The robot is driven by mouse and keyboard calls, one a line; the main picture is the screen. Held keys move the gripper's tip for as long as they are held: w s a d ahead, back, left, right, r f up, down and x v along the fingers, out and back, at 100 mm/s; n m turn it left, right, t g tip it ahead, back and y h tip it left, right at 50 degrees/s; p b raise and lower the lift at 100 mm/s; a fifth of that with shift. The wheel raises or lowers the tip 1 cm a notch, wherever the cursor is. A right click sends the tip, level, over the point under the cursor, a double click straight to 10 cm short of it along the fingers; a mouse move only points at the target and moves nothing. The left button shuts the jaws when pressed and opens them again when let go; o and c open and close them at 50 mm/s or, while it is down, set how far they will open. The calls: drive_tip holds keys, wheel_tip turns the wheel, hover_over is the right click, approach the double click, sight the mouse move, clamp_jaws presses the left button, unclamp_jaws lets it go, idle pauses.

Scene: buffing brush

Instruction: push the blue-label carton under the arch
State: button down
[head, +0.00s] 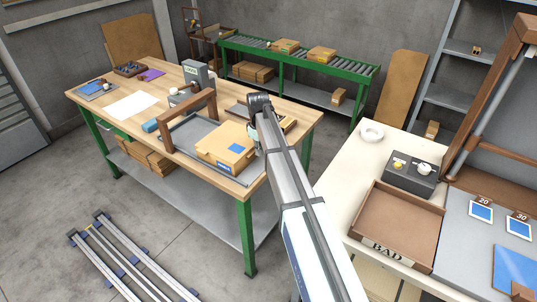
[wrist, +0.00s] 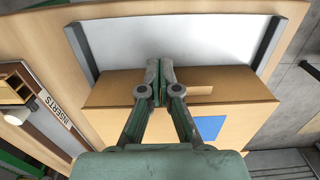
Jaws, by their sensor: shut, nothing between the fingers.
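The blue-label carton (head: 222,149) is a tan box on a grey tray (head: 188,132) on the green-legged workbench. A blue label shows on its top. The brown wooden arch (head: 190,107) stands across the tray, left of the carton and apart from it. My gripper (head: 257,143) is at the carton's right end, its fingertips hard to make out behind my arm. In the wrist view my gripper (wrist: 158,88) is shut and empty, its fingers in front of the carton (wrist: 245,95). I cannot tell whether they touch it. The arch cannot be made out there.
Dark rails (wrist: 80,52) edge the tray. An INSERTS-labelled holder (wrist: 50,110) lies beside the carton. A grey machine (head: 196,75) and a blue item (head: 150,126) stand near the arch. The BAD tray (head: 395,215) is on the pale table at right.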

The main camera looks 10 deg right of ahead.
sight(216, 130)
drive_tip(key=w+a, duration=1.6)
drive_tip(key=w, duration=0.1)
drive_tip(key=shift+w+a, duration=0.1)
drive_tip(key=shift+a, duration=0.05)
